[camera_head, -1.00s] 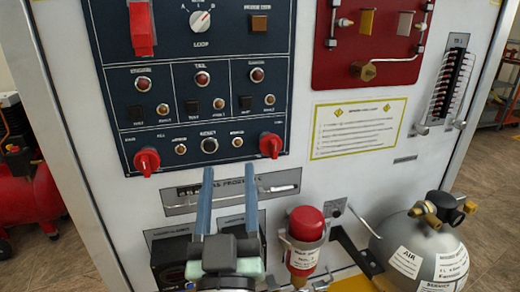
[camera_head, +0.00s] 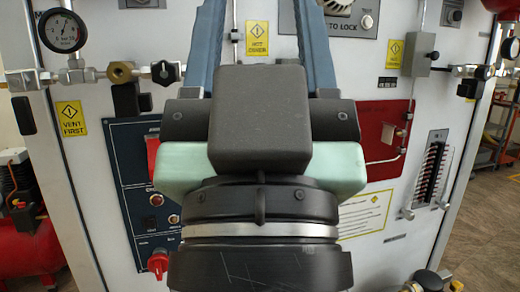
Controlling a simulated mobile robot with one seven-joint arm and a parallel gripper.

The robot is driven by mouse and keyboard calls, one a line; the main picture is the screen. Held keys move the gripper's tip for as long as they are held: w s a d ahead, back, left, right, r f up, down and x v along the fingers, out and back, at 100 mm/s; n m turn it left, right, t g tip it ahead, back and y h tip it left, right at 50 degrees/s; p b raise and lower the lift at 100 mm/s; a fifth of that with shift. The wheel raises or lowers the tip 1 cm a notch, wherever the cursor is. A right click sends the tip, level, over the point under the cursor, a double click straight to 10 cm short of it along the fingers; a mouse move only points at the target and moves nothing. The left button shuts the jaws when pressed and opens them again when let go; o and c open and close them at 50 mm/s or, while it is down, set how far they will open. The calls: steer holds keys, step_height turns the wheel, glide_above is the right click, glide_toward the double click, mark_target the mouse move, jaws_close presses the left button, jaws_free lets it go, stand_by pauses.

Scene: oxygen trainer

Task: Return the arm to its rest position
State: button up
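My gripper (camera_head: 262,30) fills the middle of the head view, raised close to the camera with its fingers pointing up. Its two blue-grey fingers stand apart with a wide gap between them, and nothing shows in the gap. The fingertips run up to or past the top edge of the picture. My gripper's body and wrist hide the middle of the white trainer panel (camera_head: 100,200). I cannot tell how far the fingers are from the panel.
A pressure gauge (camera_head: 62,31) and brass fitting (camera_head: 121,72) are at upper left. A dark blue control panel (camera_head: 130,160) and red plate (camera_head: 375,125) are partly hidden. A red compressor (camera_head: 35,235) stands at left. A grey box on a post (camera_head: 416,55) is at right.

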step_height(320, 180, up, 22)
steer(key=p, duration=2)
steer(key=shift+r, duration=0.15)
